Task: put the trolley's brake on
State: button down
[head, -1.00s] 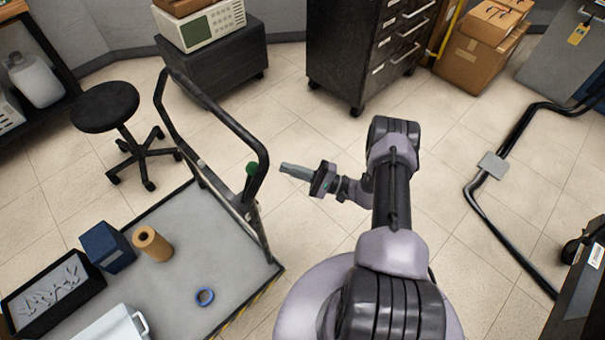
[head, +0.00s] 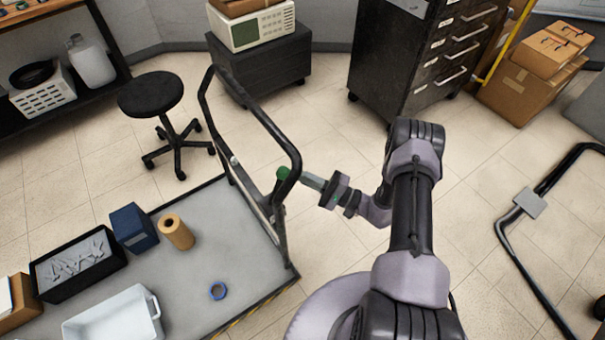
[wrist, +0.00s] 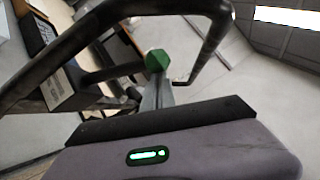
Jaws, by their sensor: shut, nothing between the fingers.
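The trolley (head: 195,262) has a grey flat deck and a black tubular handle (head: 247,108) at its right end. A green knob (head: 282,173), which looks like the end of the brake lever, sits at the handle's right upright. My gripper (head: 305,179) is shut and empty, its fingertips close to the right of the knob. In the wrist view the green knob (wrist: 157,61) is just beyond the tips of the shut fingers (wrist: 157,90), which overlap it in line of sight. I cannot tell whether they touch. The handle (wrist: 95,40) arches over and around it.
A black stool (head: 152,96) stands behind. A dark drawer cabinet (head: 380,60) is at the back.

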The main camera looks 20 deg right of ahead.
aim_at(284, 179)
jog(key=shift+s+a+r+n+g+h+p, duration=0.35)
jog(key=shift+a+r+n+g+p, duration=0.15)
jog(key=shift+a+n+p, duration=0.5)
jog(key=shift+s+a+r+n+g+h+p, duration=0.25)
jog(key=shift+a+r+n+g+p, duration=0.35)
jog(key=shift+p, duration=0.65)
jog(key=shift+s+a+r+n+g+h+p, duration=0.3)
jog(key=shift+a+r+n+h+p, duration=0.15)
jog(key=shift+a+n+p, duration=0.5)
jog(key=shift+a, duration=0.15)
jog(key=shift+w, duration=0.1)
